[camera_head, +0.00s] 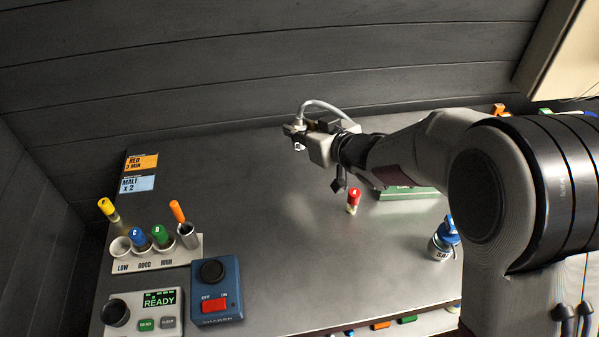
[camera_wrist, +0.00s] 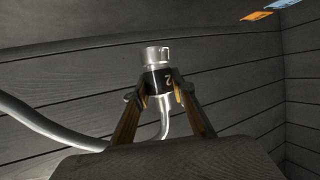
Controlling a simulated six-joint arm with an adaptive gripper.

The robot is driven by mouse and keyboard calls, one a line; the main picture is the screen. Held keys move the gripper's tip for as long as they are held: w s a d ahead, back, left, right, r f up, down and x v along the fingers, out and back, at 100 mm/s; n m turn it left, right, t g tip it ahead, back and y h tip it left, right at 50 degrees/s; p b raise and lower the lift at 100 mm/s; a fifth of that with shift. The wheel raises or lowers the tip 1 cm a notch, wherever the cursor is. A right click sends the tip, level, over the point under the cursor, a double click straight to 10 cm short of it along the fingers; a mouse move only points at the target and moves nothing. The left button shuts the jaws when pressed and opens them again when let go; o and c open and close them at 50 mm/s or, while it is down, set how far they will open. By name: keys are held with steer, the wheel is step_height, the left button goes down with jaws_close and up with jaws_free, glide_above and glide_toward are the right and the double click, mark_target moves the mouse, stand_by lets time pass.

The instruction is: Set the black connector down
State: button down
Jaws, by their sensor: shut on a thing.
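My gripper (camera_wrist: 161,98) is shut on the black connector (camera_wrist: 160,79). A grey hose (camera_wrist: 50,128) runs off to the left. In the head view my gripper (camera_head: 297,133) holds the connector up toward the back of the steel table (camera_head: 240,170). The connector is small there and partly hidden by the gripper; the hose (camera_head: 322,104) arches over the gripper.
A red-capped vial (camera_head: 353,199) marked A stands on the table near my arm. A green flat item (camera_head: 405,193) and a blue-topped bottle (camera_head: 441,243) are at right. A vial rack (camera_head: 185,257), a blue switch box (camera_head: 216,289) and a READY box (camera_head: 142,313) stand front left. The table's middle is clear.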

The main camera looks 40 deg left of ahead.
steer(key=shift+f, duration=3.1)
steer(key=shift+f, duration=1.85)
steer(key=shift+f, duration=0.2)
steer(key=c, duration=1.7)
jaws_free()
steer(key=shift+r, duration=0.15)
